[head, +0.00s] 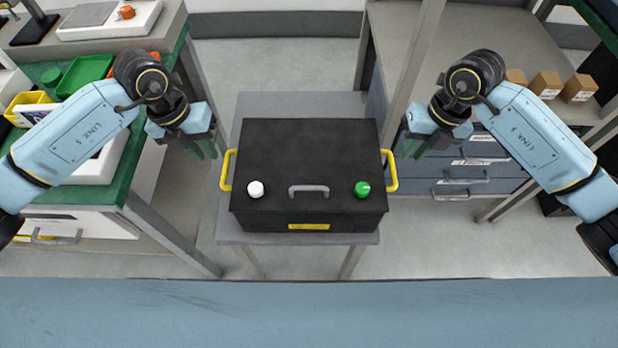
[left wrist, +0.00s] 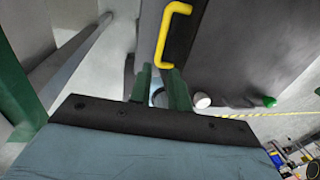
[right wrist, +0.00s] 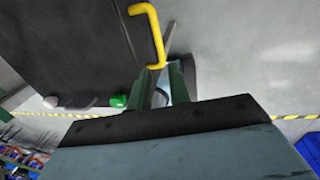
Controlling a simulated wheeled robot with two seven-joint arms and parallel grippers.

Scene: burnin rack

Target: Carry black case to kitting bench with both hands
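The black case (head: 310,165) sits on a small grey table (head: 300,105) in the middle of the head view. It has a yellow handle on its left side (head: 228,170) and a yellow handle on its right side (head: 390,171). My left gripper (head: 207,152) is left of the left handle, apart from it. In the left wrist view its green fingers (left wrist: 163,88) stand parted near the yellow handle (left wrist: 172,35), with nothing between them. My right gripper (head: 412,152) is right of the right handle. In the right wrist view its fingers (right wrist: 163,88) are parted and empty near the handle (right wrist: 150,35).
A green-topped bench (head: 110,170) with bins and a white tray stands at the left. A grey bench (head: 490,50) with small brown boxes (head: 548,84) and drawers (head: 470,170) stands at the right. Floor behind the small table is clear.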

